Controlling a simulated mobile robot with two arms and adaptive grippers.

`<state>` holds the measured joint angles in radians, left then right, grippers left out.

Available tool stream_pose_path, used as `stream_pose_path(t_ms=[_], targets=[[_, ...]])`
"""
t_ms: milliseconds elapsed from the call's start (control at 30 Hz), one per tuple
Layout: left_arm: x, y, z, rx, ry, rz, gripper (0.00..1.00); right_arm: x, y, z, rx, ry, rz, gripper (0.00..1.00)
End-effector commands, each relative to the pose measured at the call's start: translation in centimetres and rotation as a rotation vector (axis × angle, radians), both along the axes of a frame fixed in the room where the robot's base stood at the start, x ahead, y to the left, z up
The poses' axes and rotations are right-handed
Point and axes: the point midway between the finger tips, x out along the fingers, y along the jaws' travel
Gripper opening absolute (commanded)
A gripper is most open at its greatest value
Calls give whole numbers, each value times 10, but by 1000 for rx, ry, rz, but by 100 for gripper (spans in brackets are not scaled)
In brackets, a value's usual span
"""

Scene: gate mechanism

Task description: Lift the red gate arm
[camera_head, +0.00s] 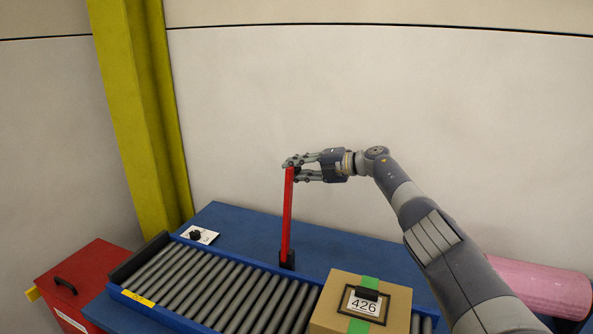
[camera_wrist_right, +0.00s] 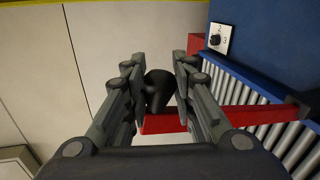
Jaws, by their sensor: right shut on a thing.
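The red gate arm (camera_head: 287,215) stands nearly upright in the head view, its lower end at a black bracket (camera_head: 287,260) on the blue table behind the rollers. My right gripper (camera_head: 293,169) is at its top end, coming from the right, shut on it. In the right wrist view the red gate arm (camera_wrist_right: 240,118) runs from between the fingers to the right. A black knob-like part (camera_wrist_right: 158,90) sits between the fingers of the right gripper (camera_wrist_right: 160,85). My left gripper is not in view.
A roller conveyor (camera_head: 123,282) with a blue frame crosses the front. A cardboard box (camera_head: 330,290) labelled 426 sits on its right part. A dial plate (camera_head: 206,236), red cabinet (camera_head: 85,262), yellow post (camera_head: 145,110) and pink roll (camera_head: 545,288) stand around. Space above the table is clear.

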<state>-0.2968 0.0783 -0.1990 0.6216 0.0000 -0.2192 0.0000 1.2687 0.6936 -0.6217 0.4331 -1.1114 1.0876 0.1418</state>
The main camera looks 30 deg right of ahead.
Motion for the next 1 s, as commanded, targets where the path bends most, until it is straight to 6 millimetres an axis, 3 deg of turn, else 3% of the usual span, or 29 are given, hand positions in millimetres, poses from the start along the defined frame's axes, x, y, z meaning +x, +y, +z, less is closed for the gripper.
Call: stream_pose_path(t_ms=[533, 567, 633, 1000], targets=[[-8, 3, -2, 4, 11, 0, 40, 0, -2, -2, -3, -2, -6, 0], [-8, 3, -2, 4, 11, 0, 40, 0, -2, -2, -3, -2, -6, 30], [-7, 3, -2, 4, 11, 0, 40, 0, -2, -2, -3, -2, -5, 46], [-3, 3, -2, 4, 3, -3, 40, -1, -2, -3, -2, 0, -3, 46]])
